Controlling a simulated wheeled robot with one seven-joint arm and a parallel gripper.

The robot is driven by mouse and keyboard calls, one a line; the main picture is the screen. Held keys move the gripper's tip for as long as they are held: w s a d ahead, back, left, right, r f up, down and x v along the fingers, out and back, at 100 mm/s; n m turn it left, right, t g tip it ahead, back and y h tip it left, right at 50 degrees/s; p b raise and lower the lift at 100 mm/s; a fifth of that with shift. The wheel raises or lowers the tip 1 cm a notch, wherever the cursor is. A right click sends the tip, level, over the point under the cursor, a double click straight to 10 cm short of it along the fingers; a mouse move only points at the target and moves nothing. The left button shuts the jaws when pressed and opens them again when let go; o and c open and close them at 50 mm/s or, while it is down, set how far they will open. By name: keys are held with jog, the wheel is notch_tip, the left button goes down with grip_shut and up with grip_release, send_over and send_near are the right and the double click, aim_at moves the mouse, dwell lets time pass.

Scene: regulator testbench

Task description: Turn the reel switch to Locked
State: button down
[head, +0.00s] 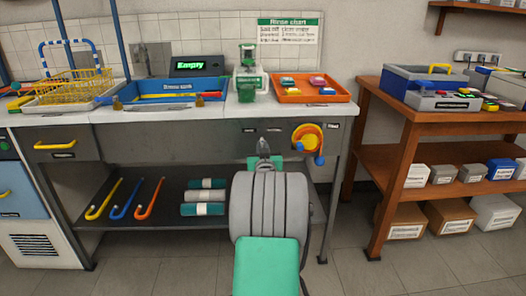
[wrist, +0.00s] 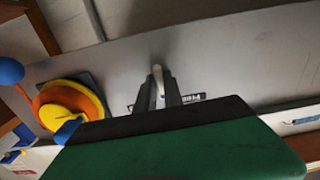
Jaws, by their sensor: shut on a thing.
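The orange and yellow reel (head: 307,137) with its blue ball handle is on the grey front panel of the bench. It also shows at the left of the wrist view (wrist: 68,106). My gripper (head: 263,146) is at the panel, left of the reel in the head view. In the wrist view its dark fingers (wrist: 158,92) are shut on a small pale lever, the reel switch (wrist: 157,70), standing out from the panel. A small label is partly hidden behind the fingers. I cannot read the switch's position.
Above is the bench top with a blue tray (head: 165,97), an orange tray (head: 338,91) and an "Empty" display (head: 196,66). A shelf below holds colored hooks and rolls. A wooden cart (head: 385,152) stands to the right. Floor between them is clear.

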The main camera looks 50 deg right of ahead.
jog(key=m+b, duration=0.1)
jog(key=m, duration=0.3)
jog(key=shift+m, duration=0.3)
jog(key=shift+w+a+m, duration=0.1)
jog(key=shift+m, duration=2.2)
jog(key=shift+r, duration=0.1)
jog(key=c, duration=1.5)
grip_release()
jog(key=shift+o, duration=0.2)
